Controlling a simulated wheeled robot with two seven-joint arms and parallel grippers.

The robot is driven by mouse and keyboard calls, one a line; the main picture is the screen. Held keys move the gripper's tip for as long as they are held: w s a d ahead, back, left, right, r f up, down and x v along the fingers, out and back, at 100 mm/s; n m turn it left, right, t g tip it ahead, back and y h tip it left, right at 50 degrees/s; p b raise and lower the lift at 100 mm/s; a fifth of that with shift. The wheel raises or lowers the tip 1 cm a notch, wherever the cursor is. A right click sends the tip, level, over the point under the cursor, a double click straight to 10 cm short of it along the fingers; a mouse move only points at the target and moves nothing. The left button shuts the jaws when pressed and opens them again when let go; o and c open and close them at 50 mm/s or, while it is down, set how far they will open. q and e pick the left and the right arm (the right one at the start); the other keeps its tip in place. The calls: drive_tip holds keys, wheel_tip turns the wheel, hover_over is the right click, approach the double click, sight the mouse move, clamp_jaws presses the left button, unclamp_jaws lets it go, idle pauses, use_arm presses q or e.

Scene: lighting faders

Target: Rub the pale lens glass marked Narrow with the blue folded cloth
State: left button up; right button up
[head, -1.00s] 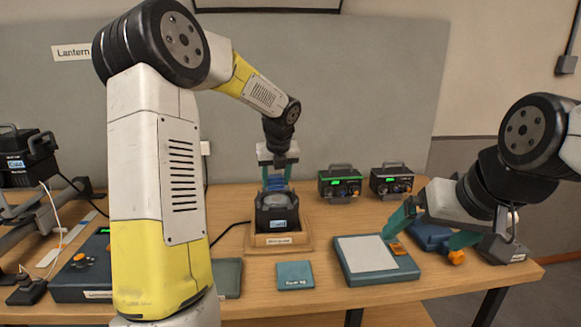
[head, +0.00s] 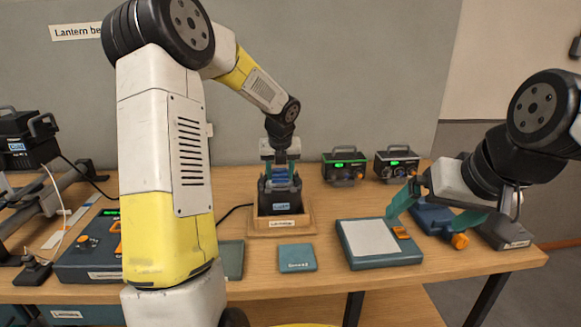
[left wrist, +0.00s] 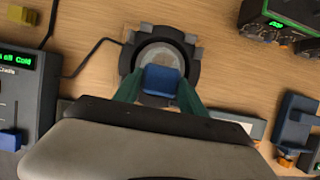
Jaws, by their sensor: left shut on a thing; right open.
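The blue folded cloth (left wrist: 161,80) is held between the teal fingers of my left gripper (head: 280,172). In the left wrist view it lies over the near part of a pale round lens glass (left wrist: 160,53) set in a dark ring. I cannot tell for sure whether it touches the glass. In the head view the cloth (head: 281,179) hides the glass, in a black housing on a wooden stand (head: 283,224). The stand's label is too blurred to read.
The white-topped pad (head: 370,238) and a small teal block (head: 297,258) lie to the right and front. Two lamp control boxes (head: 345,166) stand behind. A blue tool with an orange knob (head: 432,219) lies below my right gripper. A console (head: 90,255) is at left.

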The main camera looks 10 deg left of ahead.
use_arm(q)
drive_tip(key=shift+f, duration=1.05)
idle(0.5)
drive_tip(key=shift+w+a+r, duration=0.1)
drive_tip(key=shift+w+a, duration=0.15)
drive_tip(key=shift+w, duration=0.55)
drive_tip(key=shift+w+a+r, duration=0.1)
drive_tip(key=shift+w+a, duration=0.15)
drive_tip(key=shift+w, duration=0.55)
drive_tip(key=shift+w+a+f, duration=0.15)
drive_tip(key=shift+w+f, duration=0.05)
drive_tip(key=shift+w, duration=0.4)
drive_tip(key=shift+w+a, duration=0.25)
drive_tip(key=shift+w, duration=0.45)
clamp_jaws()
drive_tip(key=shift+r, duration=0.15)
drive_tip(key=shift+s+d, duration=0.2)
drive_tip(key=shift+s, duration=0.45)
drive_tip(key=shift+s+d, duration=0.15)
drive_tip(key=shift+s, duration=0.45)
drive_tip(key=shift+s+d, duration=0.3)
drive_tip(key=shift+s, duration=0.55)
drive_tip(key=shift+s+d, duration=0.25)
drive_tip(key=shift+s, duration=0.55)
